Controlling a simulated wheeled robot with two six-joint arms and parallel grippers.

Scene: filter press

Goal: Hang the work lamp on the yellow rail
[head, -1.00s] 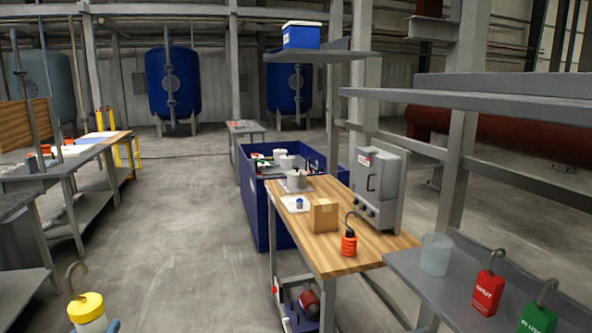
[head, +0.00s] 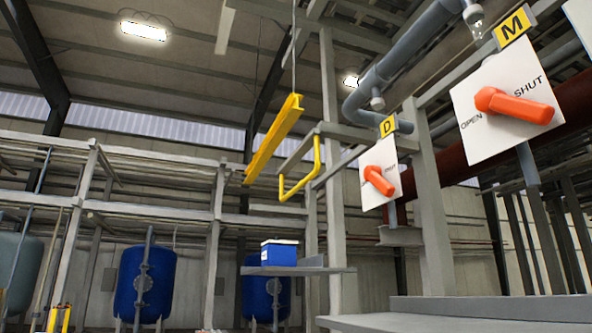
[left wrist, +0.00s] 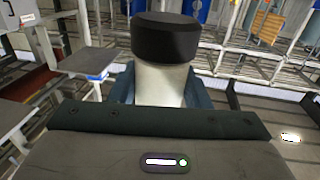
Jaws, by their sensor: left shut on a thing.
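In the left wrist view my left gripper (left wrist: 162,95) is shut on a pale cylinder with a black end, which I take to be the work lamp (left wrist: 166,38). Its hook and yellow cap do not show now. Neither gripper shows in the head view. A yellow beam (head: 275,138) hangs at a slant from a thin line, high up near the middle of the head view. Just right of it and lower is a yellow U-shaped rail (head: 303,183) beside a grey frame. The lamp's distance from either cannot be told.
A blue-and-white box (head: 279,253) stands on a grey shelf (head: 300,270) below the yellow pieces. White panels with orange handles, marked D (head: 380,175) and M (head: 510,102), are at right. A grey ledge (head: 450,320) crosses the lower right.

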